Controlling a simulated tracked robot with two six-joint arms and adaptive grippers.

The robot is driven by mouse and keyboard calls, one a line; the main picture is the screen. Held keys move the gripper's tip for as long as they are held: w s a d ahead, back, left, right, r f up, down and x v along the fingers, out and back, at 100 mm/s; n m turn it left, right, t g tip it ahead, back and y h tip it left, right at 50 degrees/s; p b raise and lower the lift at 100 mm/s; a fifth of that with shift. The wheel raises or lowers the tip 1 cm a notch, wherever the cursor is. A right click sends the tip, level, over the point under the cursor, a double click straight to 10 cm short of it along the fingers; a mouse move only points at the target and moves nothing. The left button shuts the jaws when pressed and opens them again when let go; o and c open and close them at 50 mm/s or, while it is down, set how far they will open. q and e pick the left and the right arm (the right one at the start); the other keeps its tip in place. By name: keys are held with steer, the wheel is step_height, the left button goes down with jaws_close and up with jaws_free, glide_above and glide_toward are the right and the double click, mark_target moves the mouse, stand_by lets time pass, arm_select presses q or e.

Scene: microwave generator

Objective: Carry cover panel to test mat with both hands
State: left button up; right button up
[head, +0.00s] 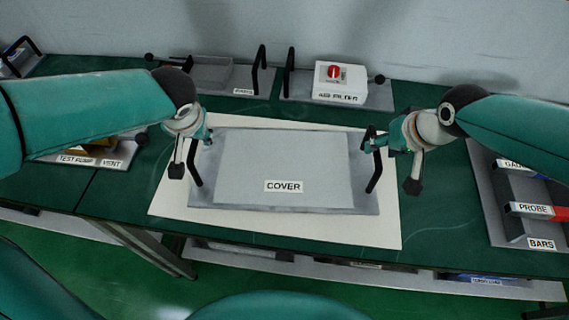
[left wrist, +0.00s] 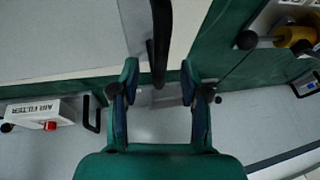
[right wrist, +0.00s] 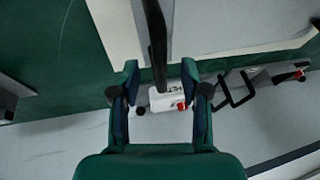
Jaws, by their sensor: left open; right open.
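The cover panel (head: 250,165) is a flat grey plate with a "COVER" label and a black handle at each end. It lies on a cream mat (head: 290,228) on the green bench. My left gripper (head: 207,138) is open at the left handle (head: 194,164); in the left wrist view this handle (left wrist: 159,40) runs between the spread fingers (left wrist: 160,75). My right gripper (head: 378,143) is open at the right handle (head: 374,175); in the right wrist view this handle (right wrist: 156,45) runs between the spread fingers (right wrist: 157,78). I cannot tell whether any finger touches a handle.
A labelled air filter box (head: 340,84) with a red knob stands on a tray behind the mat. Another tray (head: 222,76) with a black handle is beside it. A test pump tray (head: 100,155) is at left, a bars rack (head: 515,195) at right.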

arm_select(q)
steer(key=shift+x, duration=1.75)
arm_select(e)
steer(key=shift+x, duration=1.8)
steer(key=shift+c, duration=0.2)
arm_select(q)
jaws_close()
arm_select(e)
jaws_close()
arm_select(q)
steer(key=shift+r, duration=0.1)
arm_select(e)
steer(key=shift+w+r, duration=0.1)
steer(key=shift+r, duration=0.05)
